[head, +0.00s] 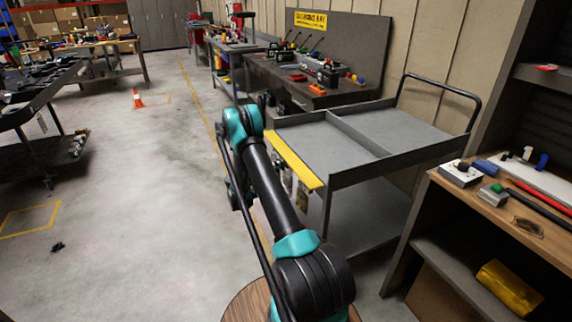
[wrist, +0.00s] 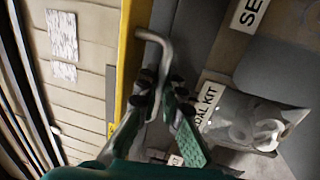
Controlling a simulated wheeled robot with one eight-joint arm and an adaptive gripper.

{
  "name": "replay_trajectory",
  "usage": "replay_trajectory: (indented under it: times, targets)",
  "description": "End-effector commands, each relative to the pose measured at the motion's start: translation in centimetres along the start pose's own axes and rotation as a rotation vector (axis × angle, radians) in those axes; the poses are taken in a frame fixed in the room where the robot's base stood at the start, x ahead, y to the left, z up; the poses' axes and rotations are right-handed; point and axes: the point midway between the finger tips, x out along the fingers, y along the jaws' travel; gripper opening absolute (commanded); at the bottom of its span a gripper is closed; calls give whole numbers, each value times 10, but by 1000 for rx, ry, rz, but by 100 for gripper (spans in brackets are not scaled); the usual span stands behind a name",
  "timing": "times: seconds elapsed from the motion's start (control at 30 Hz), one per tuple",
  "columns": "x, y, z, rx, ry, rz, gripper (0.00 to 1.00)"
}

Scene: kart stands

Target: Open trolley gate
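The trolley (head: 398,126) is grey with a divided top tray. A yellow gate bar (head: 293,160) runs along its left end, and this yellow edge also shows in the wrist view (wrist: 132,55). A bent grey metal rod, the latch handle (wrist: 163,52), stands beside the yellow edge. My gripper (wrist: 162,88) has its two fingers close together on either side of this rod and looks shut on it. The exact contact is partly hidden by the fingers. In the head view my arm reaches the trolley's gate end, and the gripper is mostly hidden there.
A clear bag of washers (wrist: 250,122) lies beside a pedal kit label (wrist: 209,102). A workbench (head: 460,205) stands close on the right, another bench (head: 275,80) behind the trolley. The floor (head: 130,200) to the left is open, with a cone (head: 138,97) farther back.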

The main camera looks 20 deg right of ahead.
Motion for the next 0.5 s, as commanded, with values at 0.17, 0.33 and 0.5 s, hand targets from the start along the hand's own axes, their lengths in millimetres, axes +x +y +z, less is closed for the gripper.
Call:
replay_trajectory:
  times: [0.17,0.33,0.5]
  targets:
    - [0,0,0,0,0,-6,0]
    - [-2,6,0,0,1,-76,0]
    - [-4,9,0,0,1,-163,0]
